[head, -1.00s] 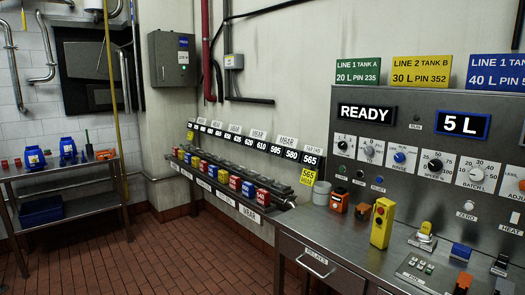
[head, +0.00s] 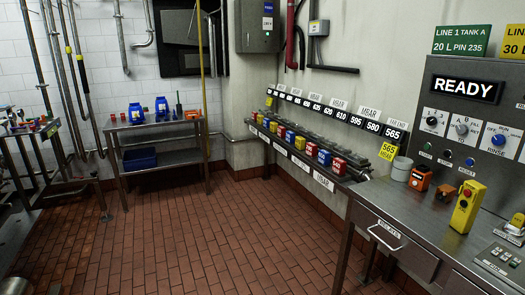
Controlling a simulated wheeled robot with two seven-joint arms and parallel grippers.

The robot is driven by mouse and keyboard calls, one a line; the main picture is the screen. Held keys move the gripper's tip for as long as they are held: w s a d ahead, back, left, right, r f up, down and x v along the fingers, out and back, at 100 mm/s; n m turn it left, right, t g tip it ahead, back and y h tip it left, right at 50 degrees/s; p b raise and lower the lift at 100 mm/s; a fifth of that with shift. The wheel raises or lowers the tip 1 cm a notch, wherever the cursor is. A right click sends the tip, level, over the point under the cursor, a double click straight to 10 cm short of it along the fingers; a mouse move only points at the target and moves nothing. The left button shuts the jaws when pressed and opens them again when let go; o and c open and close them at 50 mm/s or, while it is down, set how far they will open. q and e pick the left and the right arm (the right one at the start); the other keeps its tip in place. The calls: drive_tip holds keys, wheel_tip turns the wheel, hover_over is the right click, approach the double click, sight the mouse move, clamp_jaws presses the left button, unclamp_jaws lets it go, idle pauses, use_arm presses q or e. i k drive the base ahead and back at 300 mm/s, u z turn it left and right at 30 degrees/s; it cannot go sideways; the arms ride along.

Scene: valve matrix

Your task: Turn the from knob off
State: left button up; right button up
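The steel control panel (head: 440,78) stands at the right edge, with a display reading READY (head: 465,89). Below the display are a small black knob (head: 432,121) on a white plate and a grey knob (head: 461,128) with letters above it. A blue knob (head: 499,140) sits right of them, labelled RINSE. The small labels are too blurred for me to tell which is the from knob or how it is set. The panel's right part is cut off by the frame. Neither of my grippers is in view.
A steel bench (head: 400,222) with a drawer runs below the panel and holds a yellow pendant (head: 467,207). A row of coloured blocks on a wall rail (head: 300,145) is behind. A side table (head: 160,125) stands at the back. The tiled floor (head: 200,240) is clear.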

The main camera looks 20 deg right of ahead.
sight(431, 120)
drive_tip(key=i, duration=1.95)
drive_tip(key=z, duration=0.8)
drive_tip(key=i, duration=1.5)
drive_tip(key=z, duration=1.9)
drive_tip(key=i, duration=0.7)
drive_tip(key=z, duration=0.6)
